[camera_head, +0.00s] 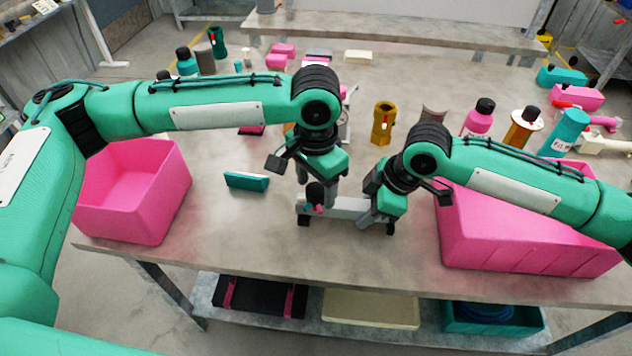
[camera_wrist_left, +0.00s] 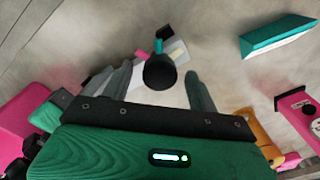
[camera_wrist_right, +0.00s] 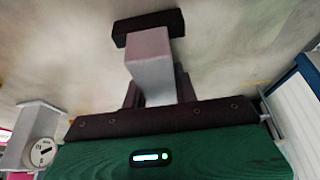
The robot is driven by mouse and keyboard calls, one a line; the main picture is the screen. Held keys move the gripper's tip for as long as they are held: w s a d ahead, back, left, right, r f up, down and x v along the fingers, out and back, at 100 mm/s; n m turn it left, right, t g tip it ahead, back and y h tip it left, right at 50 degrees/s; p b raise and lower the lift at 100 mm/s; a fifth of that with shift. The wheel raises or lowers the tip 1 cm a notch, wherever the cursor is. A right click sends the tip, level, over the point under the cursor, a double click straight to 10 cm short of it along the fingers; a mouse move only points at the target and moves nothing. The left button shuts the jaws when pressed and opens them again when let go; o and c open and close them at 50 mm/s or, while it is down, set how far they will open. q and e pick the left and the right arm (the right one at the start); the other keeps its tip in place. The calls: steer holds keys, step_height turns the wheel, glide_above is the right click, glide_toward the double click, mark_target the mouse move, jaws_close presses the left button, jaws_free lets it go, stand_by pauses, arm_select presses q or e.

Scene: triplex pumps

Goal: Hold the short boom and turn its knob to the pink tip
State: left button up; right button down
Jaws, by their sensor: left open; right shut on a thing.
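The short boom (camera_head: 345,207) is a pale grey bar with black feet, standing on the table in the middle of the head view. Its black round knob (camera_wrist_left: 160,72) is at the bar's left part; beside it show a pink tip (camera_wrist_left: 139,53) and a teal tip (camera_wrist_left: 158,45). My left gripper (camera_head: 318,187) is open above the knob, with a finger to either side of it in the left wrist view; contact cannot be told. My right gripper (camera_head: 376,217) is shut on the boom near its right end; the held bar (camera_wrist_right: 153,65) fills the right wrist view's middle.
A pink bin (camera_head: 130,200) stands at the left and a larger pink bin (camera_head: 520,240) at the right. A teal block (camera_head: 246,181) lies left of the boom. An ochre holder (camera_head: 384,123) and several bottles stand behind. The table front is clear.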

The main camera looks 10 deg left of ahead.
mark_target(316, 188)
arm_select(q)
steer(key=c, duration=1)
steer(key=shift+m, duration=2.2)
steer(key=o, duration=1)
steer(key=shift+r, duration=0.2)
step_height(316, 188, up, 12)
steer(key=shift+f, duration=0.15)
